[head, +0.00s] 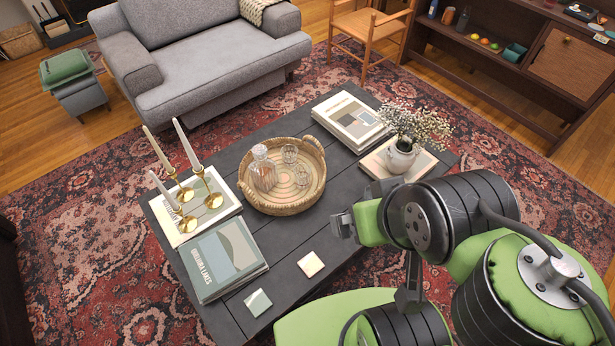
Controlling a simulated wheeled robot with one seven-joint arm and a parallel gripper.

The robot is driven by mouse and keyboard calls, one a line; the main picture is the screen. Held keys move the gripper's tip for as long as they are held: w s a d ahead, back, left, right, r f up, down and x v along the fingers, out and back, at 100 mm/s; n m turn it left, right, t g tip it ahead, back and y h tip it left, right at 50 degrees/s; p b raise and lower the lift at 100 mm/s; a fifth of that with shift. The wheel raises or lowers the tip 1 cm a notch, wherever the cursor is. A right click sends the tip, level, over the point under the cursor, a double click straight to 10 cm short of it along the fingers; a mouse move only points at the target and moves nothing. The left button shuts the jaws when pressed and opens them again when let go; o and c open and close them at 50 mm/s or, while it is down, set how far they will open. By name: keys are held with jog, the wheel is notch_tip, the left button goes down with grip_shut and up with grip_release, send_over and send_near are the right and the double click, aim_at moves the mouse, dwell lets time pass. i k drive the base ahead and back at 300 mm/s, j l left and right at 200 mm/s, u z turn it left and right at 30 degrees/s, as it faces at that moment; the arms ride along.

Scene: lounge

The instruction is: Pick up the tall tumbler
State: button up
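Two clear glass tumblers stand in a round wicker tray (253,202) on the dark coffee table. One tumbler (290,154) is at the back of the tray and looks a little taller; the other tumbler (302,176) is in front of it to the right. Their exact heights are hard to judge from above. A glass decanter (262,170) stands to their left. My gripper (339,226) is to the right of and nearer than the tray, apart from the glasses, over the table's right part. It is small and seen side-on, so its finger gap is unclear.
Brass candlesticks with tall candles (188,146) stand on a book left of the tray. A flower vase (401,156) and books (350,118) are to the right. Coasters (311,264) and a large book (222,258) lie in front. Bare table (285,232) lies between tray and coasters.

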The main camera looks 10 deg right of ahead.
aim_at(302, 172)
jog(key=i+l+u, duration=0.1)
jog(key=l+u, duration=0.2)
jog(key=u, duration=0.15)
jog(key=l+u, duration=0.25)
jog(key=u, duration=0.2)
jog(key=l+u, duration=0.6)
jog(key=u, duration=0.3)
jog(key=k+l+u, duration=0.2)
jog(key=u, duration=0.25)
